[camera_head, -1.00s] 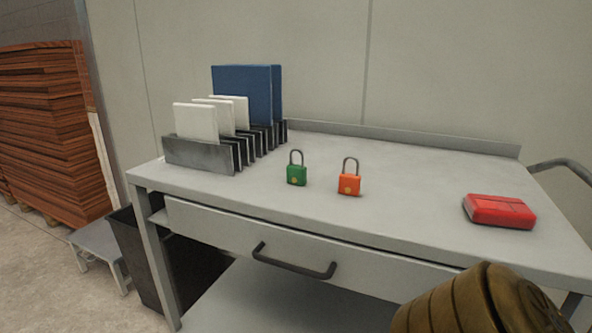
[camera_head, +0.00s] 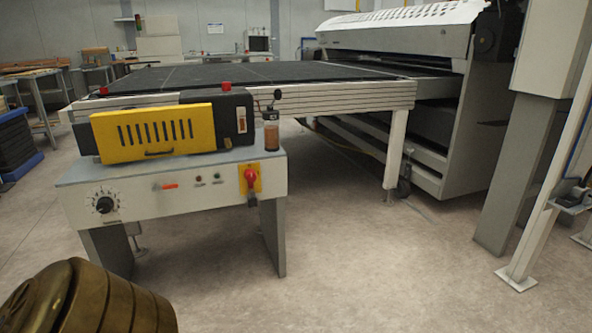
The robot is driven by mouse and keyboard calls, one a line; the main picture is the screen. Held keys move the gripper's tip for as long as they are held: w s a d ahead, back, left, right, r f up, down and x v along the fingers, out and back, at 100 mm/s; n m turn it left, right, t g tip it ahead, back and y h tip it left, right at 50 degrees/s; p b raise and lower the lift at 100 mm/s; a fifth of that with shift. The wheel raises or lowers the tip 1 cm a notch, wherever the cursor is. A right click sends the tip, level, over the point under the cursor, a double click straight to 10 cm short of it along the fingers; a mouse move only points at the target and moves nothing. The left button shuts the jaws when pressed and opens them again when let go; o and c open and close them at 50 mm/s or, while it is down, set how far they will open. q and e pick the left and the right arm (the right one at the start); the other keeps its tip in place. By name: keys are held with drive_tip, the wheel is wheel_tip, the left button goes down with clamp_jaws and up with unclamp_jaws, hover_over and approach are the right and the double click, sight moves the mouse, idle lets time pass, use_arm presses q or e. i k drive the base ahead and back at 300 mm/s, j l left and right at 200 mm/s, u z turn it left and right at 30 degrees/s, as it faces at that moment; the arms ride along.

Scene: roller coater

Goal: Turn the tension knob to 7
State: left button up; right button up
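A round black knob (camera_head: 104,205) with a pointer sits on a white dial scale at the left of the front panel (camera_head: 143,203) of a low machine stand. Its numbers are too small to read, so I cannot tell its setting. No other knob on the panel is clearly marked as tension. A ribbed brass-coloured part of my own arm shows at the lower left, below the panel. Neither gripper shows in the head view.
The panel also has small buttons and a red switch on a yellow plate (camera_head: 250,180). A yellow slotted cover (camera_head: 147,132) and a bottle (camera_head: 271,131) stand on top. A dark conveyor table (camera_head: 240,75) lies behind, a large machine (camera_head: 400,100) at right.

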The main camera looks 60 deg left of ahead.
sight(105, 205)
drive_tip(key=u, duration=2.5)
